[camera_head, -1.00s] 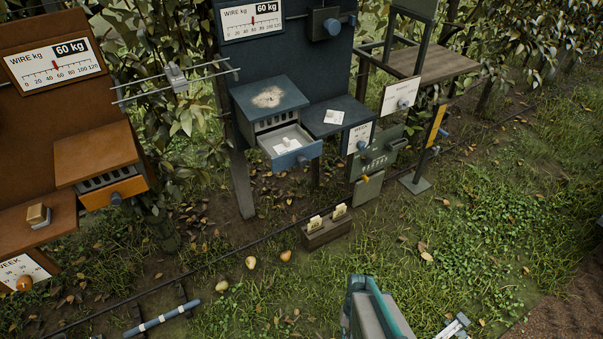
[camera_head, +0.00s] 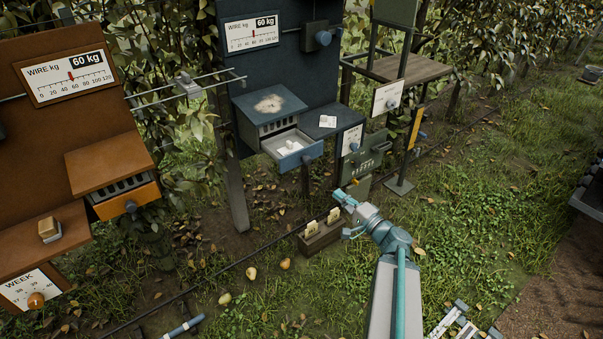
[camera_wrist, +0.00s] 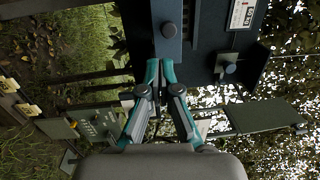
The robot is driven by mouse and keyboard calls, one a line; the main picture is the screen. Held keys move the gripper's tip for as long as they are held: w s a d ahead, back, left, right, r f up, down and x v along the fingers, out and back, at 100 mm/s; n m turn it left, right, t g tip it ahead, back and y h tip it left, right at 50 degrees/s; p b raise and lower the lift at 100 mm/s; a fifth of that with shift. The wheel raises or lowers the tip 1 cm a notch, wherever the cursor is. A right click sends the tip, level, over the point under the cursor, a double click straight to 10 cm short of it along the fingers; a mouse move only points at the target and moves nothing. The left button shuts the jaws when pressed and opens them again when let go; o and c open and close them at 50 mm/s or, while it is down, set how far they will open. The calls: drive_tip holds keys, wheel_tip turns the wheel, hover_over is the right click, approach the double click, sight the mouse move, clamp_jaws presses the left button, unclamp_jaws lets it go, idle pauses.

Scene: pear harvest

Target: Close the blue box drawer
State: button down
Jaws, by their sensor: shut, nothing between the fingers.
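The blue box (camera_head: 262,124) hangs on the dark blue panel in the head view, with a speckled patch on its lid. Its drawer (camera_head: 297,158) is pulled out, with a pale interior and something whitish inside. A round knob is on the drawer's blue front. My gripper (camera_head: 341,195) is shut and empty, below and to the right of the drawer and apart from it. In the wrist view, my shut fingertips (camera_wrist: 160,70) point toward a blue-grey front with a round knob (camera_wrist: 168,30), which looks like the drawer. I cannot tell the remaining gap.
An orange box (camera_head: 100,170) with its own drawer stands at the left. A dark shelf (camera_head: 338,124) with a white card is right of the blue box. A green panel (camera_head: 365,158) and a wooden card holder (camera_head: 312,240) are near my gripper. Pears (camera_head: 251,273) lie on the grass.

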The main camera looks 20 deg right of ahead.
drive_tip(key=b, duration=1.1)
approach(309, 163)
drive_tip(key=shift+t+h, duration=0.3)
drive_tip(key=p+x, duration=0.1)
drive_tip(key=x, duration=0.2)
drive_tip(key=p+x, duration=0.1)
drive_tip(key=x, duration=0.3)
drive_tip(key=shift+a+f, duration=0.2)
drive_tip(key=shift+f, duration=0.05)
drive_tip(key=shift+w, duration=0.1)
